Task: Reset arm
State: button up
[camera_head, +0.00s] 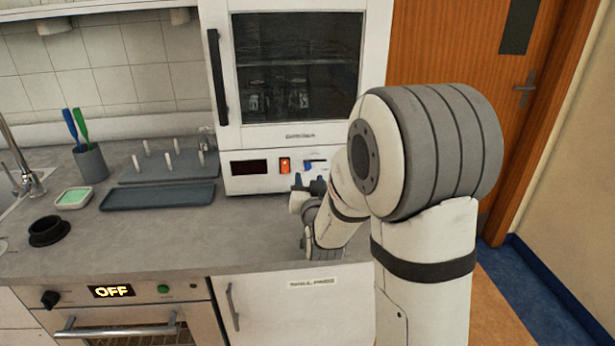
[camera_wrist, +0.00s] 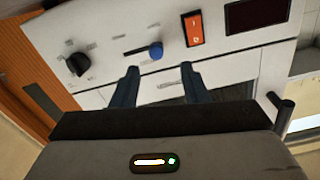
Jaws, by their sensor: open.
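My gripper (camera_wrist: 160,88) shows in the wrist view with its two dark fingers apart and nothing between them. It faces the control panel of the white cabinet (camera_wrist: 110,60), near a blue-tipped lever (camera_wrist: 155,50). In the head view my gripper (camera_head: 308,184) is small and partly hidden by my arm, just in front of the lower panel of the cabinet (camera_head: 222,90). The orange switch (camera_head: 285,166) and dark display (camera_head: 249,167) are on that panel, left of the gripper. Whether the fingers touch the lever cannot be told.
A tray (camera_head: 158,196), peg rack (camera_head: 168,167), cup with blue and green tools (camera_head: 90,163), green dish (camera_head: 73,197) and black ring (camera_head: 48,231) are on the counter's left. An oven reading OFF (camera_head: 111,291) is below. The counter's middle (camera_head: 200,240) is clear. A wooden door (camera_head: 440,50) stands right.

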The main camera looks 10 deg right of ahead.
jog(key=shift+s+a, duration=0.1)
jog(key=shift+s, duration=0.9)
jog(key=s+n+g+y+p, duration=0.1)
jog(key=s+n+g+p, duration=0.2)
jog(key=s+g, duration=1.2)
jog(key=s+r+p, duration=0.1)
jog(key=s, duration=1.3)
jog(key=shift+s+d, duration=0.3)
jog(key=shift+d, duration=0.1)
jog(key=shift+c, duration=0.2)
dwell(0.3)
